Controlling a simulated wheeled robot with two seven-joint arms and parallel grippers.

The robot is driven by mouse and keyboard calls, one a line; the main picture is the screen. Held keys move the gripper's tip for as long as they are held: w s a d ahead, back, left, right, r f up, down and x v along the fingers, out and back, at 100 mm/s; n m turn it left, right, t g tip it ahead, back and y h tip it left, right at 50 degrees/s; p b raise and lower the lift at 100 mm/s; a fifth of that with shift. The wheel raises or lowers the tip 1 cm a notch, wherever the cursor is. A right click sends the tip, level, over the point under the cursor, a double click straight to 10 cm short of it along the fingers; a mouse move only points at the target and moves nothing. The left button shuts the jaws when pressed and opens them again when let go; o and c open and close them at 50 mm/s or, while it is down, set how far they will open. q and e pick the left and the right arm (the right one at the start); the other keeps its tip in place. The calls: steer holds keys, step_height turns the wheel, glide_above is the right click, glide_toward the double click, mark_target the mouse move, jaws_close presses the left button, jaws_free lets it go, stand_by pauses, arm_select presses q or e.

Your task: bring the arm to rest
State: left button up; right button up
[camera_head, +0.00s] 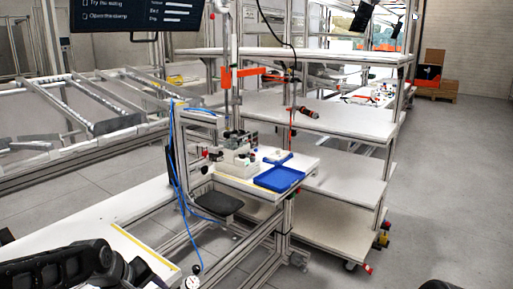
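A black arm of mine (65,268) comes in at the lower left, over the end of a white table. Its gripper fingers cannot be made out. A small dark piece of my other arm (440,285) shows at the bottom edge, right of the middle. No fingers show there either. I see no helmet shell that I can make out.
A workstation with a blue tray (279,178) and a small fixture (238,155) stands in the middle. White shelves (340,178) stand behind it. A white table (150,200) with a yellow edge lies at left. The grey floor at right (450,190) is clear.

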arm_select(q)
steer(key=s+d+f+m+h+p, duration=0.1)
steer(key=s+d+f+m, duration=0.15)
steer(key=d+f, duration=0.45)
steer(key=s+d+f+m+h, duration=0.1)
steer(key=s+d+f+m, duration=0.2)
steer(key=f, duration=0.8)
steer(key=s+d+f+g, duration=0.1)
steer(key=s+d+f, duration=0.2)
steer(key=s, duration=0.4)
steer(key=s+d+f+m+g+p, duration=0.1)
steer(key=s+d+f+g, duration=0.1)
steer(key=s+f, duration=0.3)
steer(key=s+d+f+g, duration=0.1)
steer(key=s+d+f, duration=0.3)
steer(key=s, duration=0.4)
steer(key=shift+s+d+f+m, duration=0.15)
steer(key=shift+s+f+m, duration=0.15)
steer(key=shift+f+m, duration=0.05)
